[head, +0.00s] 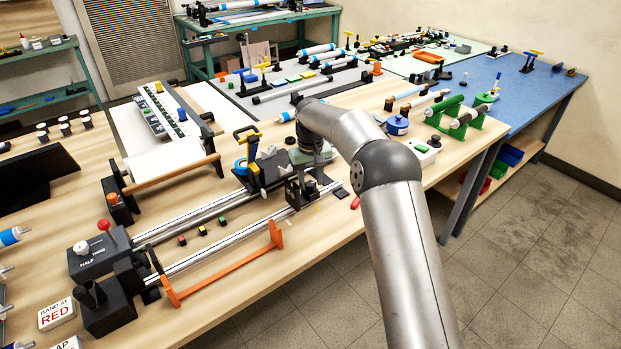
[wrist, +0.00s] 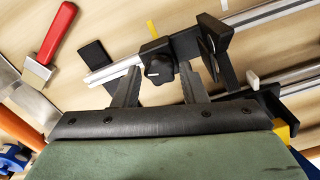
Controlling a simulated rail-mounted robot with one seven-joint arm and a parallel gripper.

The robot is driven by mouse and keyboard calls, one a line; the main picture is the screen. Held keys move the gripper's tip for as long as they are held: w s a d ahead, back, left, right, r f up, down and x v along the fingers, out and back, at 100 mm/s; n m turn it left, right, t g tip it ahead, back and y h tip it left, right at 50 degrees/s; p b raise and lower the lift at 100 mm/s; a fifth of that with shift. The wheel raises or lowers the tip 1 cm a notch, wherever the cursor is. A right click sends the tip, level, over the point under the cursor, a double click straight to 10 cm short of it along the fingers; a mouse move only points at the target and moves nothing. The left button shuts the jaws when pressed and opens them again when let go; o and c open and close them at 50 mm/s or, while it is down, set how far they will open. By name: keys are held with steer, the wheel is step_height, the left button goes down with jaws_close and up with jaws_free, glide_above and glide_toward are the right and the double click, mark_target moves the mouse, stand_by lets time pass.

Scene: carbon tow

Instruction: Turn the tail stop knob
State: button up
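The tail stop knob (wrist: 158,70) is a black knob with a lighter mark, on a black block that sits on a silver rail. In the wrist view my gripper (wrist: 160,78) has one finger on each side of the knob, with visible gaps between. It is open. I cannot tell how far the fingertips reach along the knob. In the head view my gripper (head: 303,172) is over the far right end of the twin rails, beside the dark tail stop block (head: 297,195). The knob cannot be made out there.
Twin silver rails (head: 235,236) run to a black head unit (head: 98,254) with a white knob. An orange bar (head: 225,268) lies along the front. A blue tape roll and yellow-topped clamp (head: 250,165) stand close left of my gripper. A red-handled tool (wrist: 52,42) lies nearby.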

steer(key=c, duration=0.7)
steer(key=shift+m, duration=0.3)
steer(key=m, duration=0.2)
steer(key=shift+m, duration=0.4)
steer(key=m+p, duration=0.1)
steer(key=m, duration=0.2)
steer(key=shift+m, duration=0.4)
steer(key=m, duration=0.3)
steer(key=shift+m+p, duration=0.3)
steer(key=shift+m, duration=1.8)
